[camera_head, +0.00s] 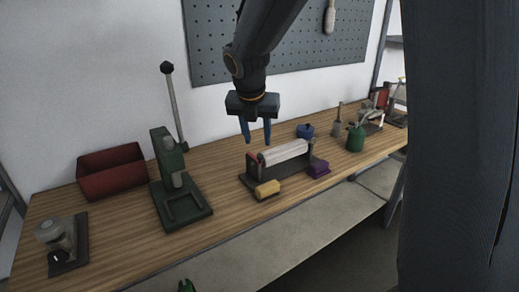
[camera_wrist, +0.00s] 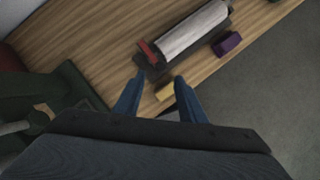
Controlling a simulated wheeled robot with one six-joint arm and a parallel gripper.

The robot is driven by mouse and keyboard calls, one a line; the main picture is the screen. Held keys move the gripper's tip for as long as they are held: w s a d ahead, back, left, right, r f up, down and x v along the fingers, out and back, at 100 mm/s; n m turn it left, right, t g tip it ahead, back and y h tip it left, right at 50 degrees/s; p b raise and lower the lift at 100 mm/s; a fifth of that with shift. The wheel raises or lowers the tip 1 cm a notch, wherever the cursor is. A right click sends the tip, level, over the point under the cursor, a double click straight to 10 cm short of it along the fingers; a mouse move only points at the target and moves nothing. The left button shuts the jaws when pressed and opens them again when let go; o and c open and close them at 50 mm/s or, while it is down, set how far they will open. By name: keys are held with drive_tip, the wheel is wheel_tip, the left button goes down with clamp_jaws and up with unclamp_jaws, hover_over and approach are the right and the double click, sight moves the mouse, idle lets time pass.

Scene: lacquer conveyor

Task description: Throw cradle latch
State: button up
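The cradle (camera_head: 280,173) is a dark base on the wooden bench holding a pale grey cylinder (camera_head: 284,152). In the wrist view the cylinder (camera_wrist: 192,30) lies to the upper right. A red part (camera_head: 252,160), which looks like the latch, is at the cradle's left end; it also shows in the wrist view (camera_wrist: 149,51). My gripper (camera_head: 257,143) is open and empty, its blue fingers pointing down above the left end of the cradle. In the wrist view its fingertips (camera_wrist: 158,78) are apart, near the red part and not touching it as far as I can tell.
A yellow block (camera_head: 267,189) and a purple block (camera_head: 318,168) sit at the cradle's front. A green lever press (camera_head: 178,185) stands to the left, with a red bin (camera_head: 111,171) behind it. A green can (camera_head: 355,138) and a blue pot (camera_head: 305,131) stand to the right.

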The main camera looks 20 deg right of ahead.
sight(260, 156)
drive_tip(key=x, duration=0.7)
drive_tip(key=shift+f+p, duration=0.15)
drive_tip(key=shift+p, duration=0.25)
clamp_jaws()
